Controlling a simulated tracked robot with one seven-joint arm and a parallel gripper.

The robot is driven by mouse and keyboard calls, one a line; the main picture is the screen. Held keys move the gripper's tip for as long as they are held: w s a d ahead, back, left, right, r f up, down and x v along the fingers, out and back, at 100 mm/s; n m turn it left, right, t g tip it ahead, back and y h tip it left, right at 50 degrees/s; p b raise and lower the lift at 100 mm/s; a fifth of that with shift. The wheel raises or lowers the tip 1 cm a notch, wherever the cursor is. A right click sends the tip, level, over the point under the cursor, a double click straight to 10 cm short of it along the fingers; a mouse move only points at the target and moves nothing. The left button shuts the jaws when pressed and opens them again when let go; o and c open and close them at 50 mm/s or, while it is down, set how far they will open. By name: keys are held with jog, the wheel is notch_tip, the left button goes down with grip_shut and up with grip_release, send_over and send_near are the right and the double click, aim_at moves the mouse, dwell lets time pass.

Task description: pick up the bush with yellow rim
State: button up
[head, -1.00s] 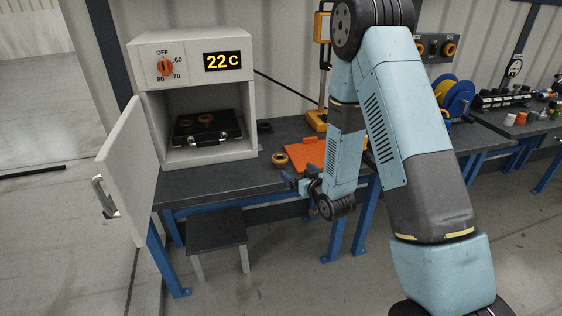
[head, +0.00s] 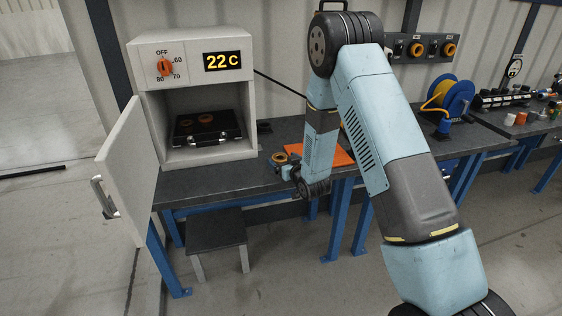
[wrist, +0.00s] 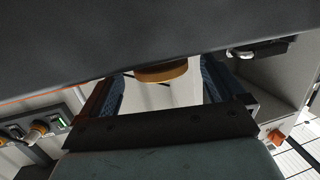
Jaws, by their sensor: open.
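A ring-shaped bush with a yellow-orange rim (head: 279,158) lies on the dark bench top (head: 215,182), left of an orange mat. In the wrist view the bush (wrist: 161,73) shows as a gold-brown band beyond and between my two fingers. My gripper (head: 284,166) is open, low over the bench's front side, right at the bush in the head view. The wrist view shows my gripper (wrist: 163,84) with blue-padded fingers spread on both sides of the bush. I cannot tell whether they touch it. Part of the bush is hidden behind the bench edge or surface in that view.
A white oven (head: 190,47) reading 22 C stands open at left, its door (head: 130,175) swung forward. Inside, a black case (head: 208,138) holds orange-rimmed rings. The orange mat (head: 337,156) lies behind my arm. A stool (head: 217,231) stands below the bench.

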jog(key=shift+x, duration=0.85)
jog(key=c, duration=1.2)
